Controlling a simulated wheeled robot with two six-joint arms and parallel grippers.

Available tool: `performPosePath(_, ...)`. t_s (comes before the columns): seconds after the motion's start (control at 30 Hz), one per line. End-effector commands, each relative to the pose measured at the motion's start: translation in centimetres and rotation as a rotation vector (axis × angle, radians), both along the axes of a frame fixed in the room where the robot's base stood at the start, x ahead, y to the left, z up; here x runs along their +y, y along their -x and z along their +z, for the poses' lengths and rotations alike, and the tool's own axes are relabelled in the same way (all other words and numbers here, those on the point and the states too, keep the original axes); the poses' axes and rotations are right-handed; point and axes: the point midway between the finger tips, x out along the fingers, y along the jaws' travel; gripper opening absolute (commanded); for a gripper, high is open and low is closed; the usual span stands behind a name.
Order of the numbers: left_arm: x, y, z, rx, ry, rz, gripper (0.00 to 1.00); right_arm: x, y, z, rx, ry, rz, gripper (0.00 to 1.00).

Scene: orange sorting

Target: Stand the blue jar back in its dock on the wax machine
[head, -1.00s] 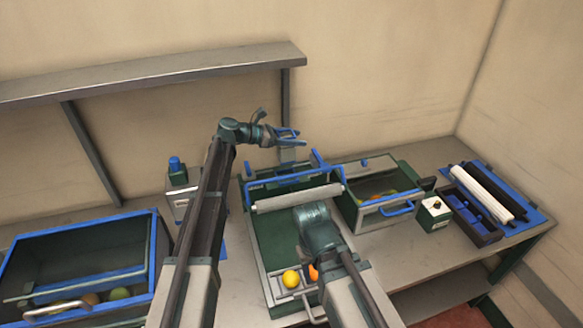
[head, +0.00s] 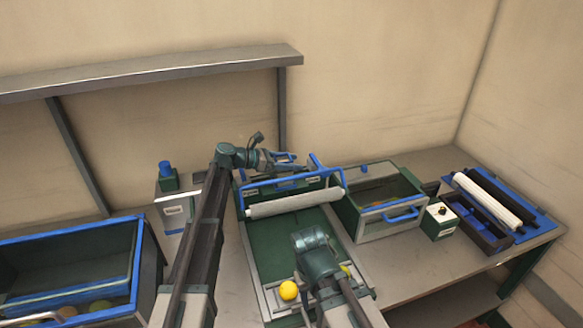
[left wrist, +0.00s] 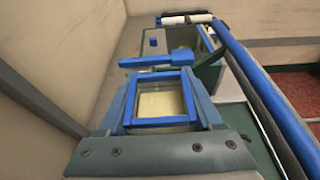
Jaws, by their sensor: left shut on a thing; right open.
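The wax machine (head: 272,187) has blue side rails and a pale roller. In the left wrist view, the jar (left wrist: 162,104) has a square blue rim and pale yellow contents. My left gripper (head: 287,164) is at the back of the machine. It is shut on the jar, with its fingers along the jar's sides in the left wrist view (left wrist: 158,112). In the head view the jar is mostly hidden. The dock and the jar's base are hidden, so I cannot tell whether it is seated. My right gripper (head: 318,262) is low over the machine's front, its fingertips hidden by my arm.
A yellow fruit (head: 289,290) lies at the machine's front. A blue-handled drawer box (head: 378,229) and a small button box (head: 439,221) stand right of it. A blue-rimmed bin (head: 137,270) stands left. A wall shelf (head: 150,72) runs behind. The bench between bin and machine is narrow.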

Motion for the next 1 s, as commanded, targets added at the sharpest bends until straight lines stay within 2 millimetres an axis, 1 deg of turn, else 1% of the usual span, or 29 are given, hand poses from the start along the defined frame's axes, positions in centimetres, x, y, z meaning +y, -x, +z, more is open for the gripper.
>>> performPosePath(0.13,0.0,0.0,0.2,0.000,0.001,0.000,0.00,0.0,0.0,0.2,0.000,0.000,0.000,0.50)
performPosePath(0.27,0.0,0.0,-0.2,0.000,0.001,0.000,0.00,0.0,0.0,-0.2,0.000,0.000,0.000,0.50)
performPosePath(0.3,0.0,0.0,-0.2,0.000,0.000,0.000,0.69,0.0,0.0,-0.2,0.000,0.000,0.000,0.50)
performPosePath(0.37,0.0,0.0,-0.1,0.000,0.000,0.000,0.80,0.0,0.0,-0.1,0.000,0.000,0.000,0.50)
performPosePath(0.4,0.0,0.0,-0.1,0.000,0.000,0.000,0.87,0.0,0.0,-0.1,0.000,0.000,0.000,0.50)
performPosePath(0.47,0.0,0.0,-0.1,0.000,0.000,0.000,0.97,0.0,0.0,-0.1,0.000,0.000,0.000,0.50)
performPosePath(0.73,0.0,0.0,0.0,0.000,0.000,0.000,0.97,0.0,0.0,-0.1,0.000,0.000,0.000,0.50)
performPosePath(0.83,0.0,0.0,0.5,0.000,0.000,0.000,0.97,0.0,0.0,0.5,0.000,0.000,0.000,0.50)
performPosePath(0.97,1.9,0.7,1.0,0.000,0.000,0.002,0.97,0.0,0.0,1.0,0.000,0.000,0.000,0.50)
performPosePath(1.0,2.7,0.9,1.3,0.001,0.000,0.003,0.97,0.0,0.0,1.3,0.000,0.000,0.000,0.50)
